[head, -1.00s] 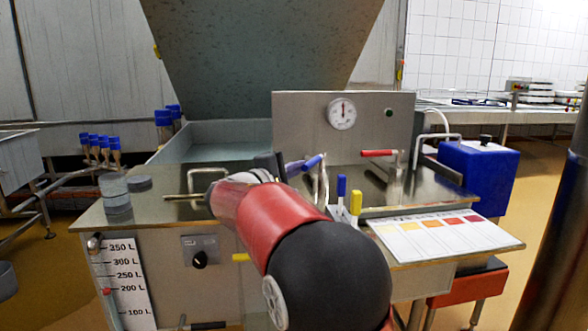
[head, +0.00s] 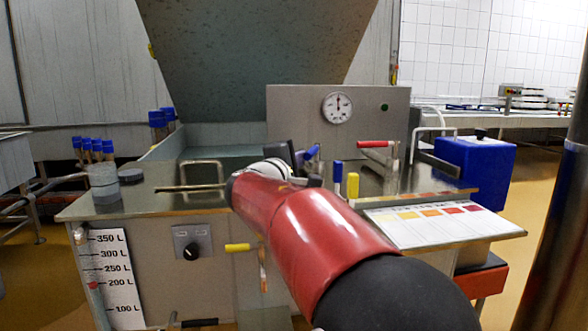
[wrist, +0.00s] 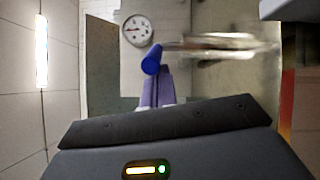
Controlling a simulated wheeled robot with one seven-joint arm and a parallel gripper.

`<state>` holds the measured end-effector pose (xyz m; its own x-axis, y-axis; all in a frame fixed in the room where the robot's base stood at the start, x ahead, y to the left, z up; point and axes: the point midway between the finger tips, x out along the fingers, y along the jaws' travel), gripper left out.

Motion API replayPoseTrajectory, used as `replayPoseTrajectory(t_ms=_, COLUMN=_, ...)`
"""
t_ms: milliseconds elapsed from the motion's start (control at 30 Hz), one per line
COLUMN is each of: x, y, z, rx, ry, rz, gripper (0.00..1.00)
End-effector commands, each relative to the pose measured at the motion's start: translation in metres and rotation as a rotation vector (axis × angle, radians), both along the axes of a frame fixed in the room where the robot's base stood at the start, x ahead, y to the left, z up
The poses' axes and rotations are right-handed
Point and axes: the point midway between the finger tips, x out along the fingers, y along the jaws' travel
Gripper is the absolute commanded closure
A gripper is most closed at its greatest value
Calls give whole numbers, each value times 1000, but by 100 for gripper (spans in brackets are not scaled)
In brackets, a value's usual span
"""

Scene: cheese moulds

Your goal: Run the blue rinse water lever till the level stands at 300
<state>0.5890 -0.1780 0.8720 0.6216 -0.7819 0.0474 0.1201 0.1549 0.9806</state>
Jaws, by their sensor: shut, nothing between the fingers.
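The blue lever handle (head: 312,152) stands on the vat's top, mostly behind my arm in the head view. In the wrist view the blue handle (wrist: 152,61) ends a blurred metal tube. My gripper (wrist: 158,72) shows purple fingers shut with nothing between them, right at the handle; I cannot tell whether they touch it. The level scale (head: 117,280) on the front left is marked in litres. Its red marker (head: 93,285) stands at about 200 L, below the 300 L mark.
A red-handled lever (head: 374,143) stands right of the blue one. A blue and a yellow pen (head: 352,185) stand near my arm, beside a colour chart (head: 435,226). A round dial (head: 337,107) is on the back panel. A blue box (head: 475,168) stands at right.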

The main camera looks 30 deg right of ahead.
Motion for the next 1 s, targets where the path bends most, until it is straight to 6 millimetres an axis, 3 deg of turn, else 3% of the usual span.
replayPoseTrajectory(t_ms=400, x=-20, y=-19, z=-2, rx=1, ry=-3, rz=27, gripper=100)
replayPoseTrajectory(t_ms=1000, x=-23, y=-23, z=1, rx=0, ry=-2, rz=27, gripper=100)
